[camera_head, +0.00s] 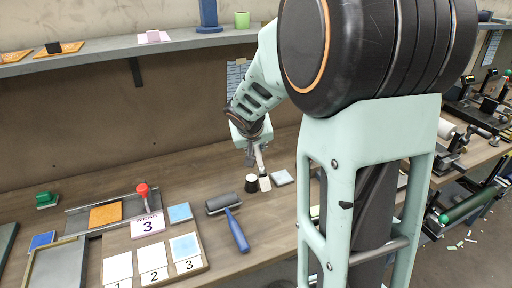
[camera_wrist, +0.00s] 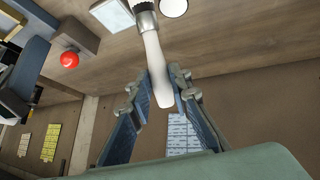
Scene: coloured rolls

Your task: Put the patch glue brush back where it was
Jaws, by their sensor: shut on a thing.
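My gripper (camera_head: 254,155) is shut on the patch glue brush, whose pale handle (camera_wrist: 155,62) stands between the two fingers (camera_wrist: 152,92) in the wrist view. The brush's metal collar (camera_wrist: 143,8) shows at the top edge there, and its bristles are mostly out of that frame. The pot's white round top (camera_wrist: 173,6) also shows in the wrist view.
A pale square tile (camera_head: 282,177) lies just right of the brush. A roller with a blue handle (camera_head: 237,231) lies in front of the pot. Numbered cards (camera_head: 153,262) and a red-knobbed tool (camera_head: 142,190) are to the left.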

